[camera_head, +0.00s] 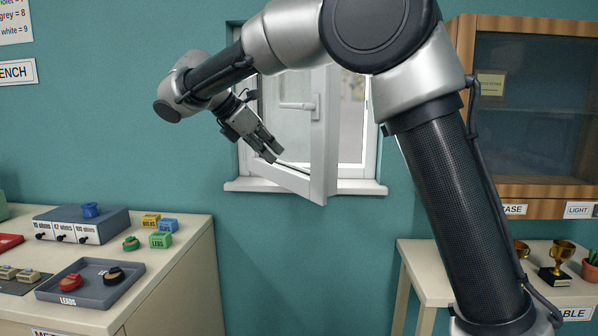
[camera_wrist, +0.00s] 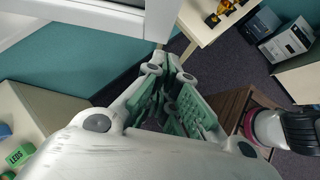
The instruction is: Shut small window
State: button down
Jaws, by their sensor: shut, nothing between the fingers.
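The small window's white sash (camera_head: 319,130) stands ajar, swung out from its frame into the room, with its white handle (camera_head: 297,106) on the face towards me. The white window frame (camera_head: 372,150) is set in the teal wall, and a bright gap shows to the right of the sash. My gripper (camera_head: 272,152) is shut and empty, in front of the lower left part of the sash. In the wrist view my gripper (camera_wrist: 172,58) points along the white bottom rail of the sash (camera_wrist: 100,14). Whether the fingertips touch the sash I cannot tell. My arm hides the window's top.
A white sill (camera_head: 355,187) juts out below the window. A bench at left holds a grey tray (camera_head: 90,283), a drawer box (camera_head: 82,224) and small labelled blocks (camera_head: 160,240). At right, a wooden display case (camera_head: 530,110) hangs above a table with trophies (camera_head: 560,262).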

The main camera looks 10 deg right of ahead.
jog(key=shift+n, duration=0.3)
jog(key=shift+d+r+x, duration=0.35)
jog(key=shift+x, duration=1.8)
jog(key=shift+d+r+x, duration=0.35)
jog(key=shift+x, duration=1.8)
jog(key=shift+d+r+x, duration=0.35)
jog(key=shift+d+x, duration=0.05)
jog(key=shift+x, duration=1.8)
jog(key=shift+w, duration=0.1)
